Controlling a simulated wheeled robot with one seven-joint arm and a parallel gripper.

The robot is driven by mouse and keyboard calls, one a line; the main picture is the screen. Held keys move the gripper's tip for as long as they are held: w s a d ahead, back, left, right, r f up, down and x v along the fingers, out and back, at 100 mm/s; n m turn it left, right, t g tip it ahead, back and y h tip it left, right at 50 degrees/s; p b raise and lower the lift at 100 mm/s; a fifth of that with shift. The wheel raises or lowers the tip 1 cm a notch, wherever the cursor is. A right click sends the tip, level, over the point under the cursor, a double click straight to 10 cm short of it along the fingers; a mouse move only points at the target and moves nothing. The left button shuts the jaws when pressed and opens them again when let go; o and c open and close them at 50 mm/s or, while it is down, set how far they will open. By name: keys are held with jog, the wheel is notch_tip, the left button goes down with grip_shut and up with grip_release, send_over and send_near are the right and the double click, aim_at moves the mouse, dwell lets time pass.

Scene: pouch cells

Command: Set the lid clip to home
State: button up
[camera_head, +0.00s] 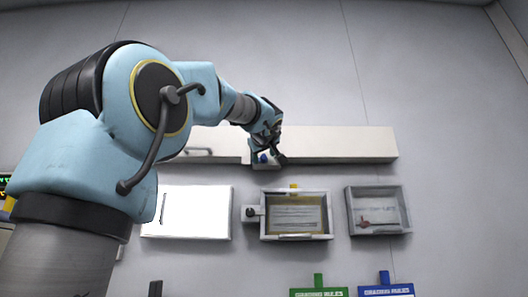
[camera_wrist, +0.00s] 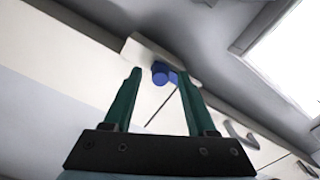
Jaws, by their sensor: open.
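A small blue knob (camera_head: 263,158) sits on a pale bracket at the long white wall rail; I take it for the lid clip but cannot be sure. The blue knob (camera_wrist: 160,70) also shows in the wrist view, beyond and between my two green fingers. My gripper (camera_head: 276,155) is at the rail beside the knob in the head view. In the wrist view my gripper (camera_wrist: 158,80) is open, with a gap between its fingers and nothing clearly held. I cannot tell whether a finger touches the knob. My gripper and wrist partly hide the bracket in the head view.
The white rail (camera_head: 340,143) runs across the wall. Below it hang a bright white panel (camera_head: 187,224), a framed box with a side knob (camera_head: 251,213), and a shallow grey box (camera_head: 350,212). Green (camera_head: 319,293) and blue (camera_head: 386,291) signs stand lower. The upper wall is bare.

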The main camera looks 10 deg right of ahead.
jog(key=shift+w, duration=0.2)
grip_shut()
dwell(0.4)
dwell(1.0)
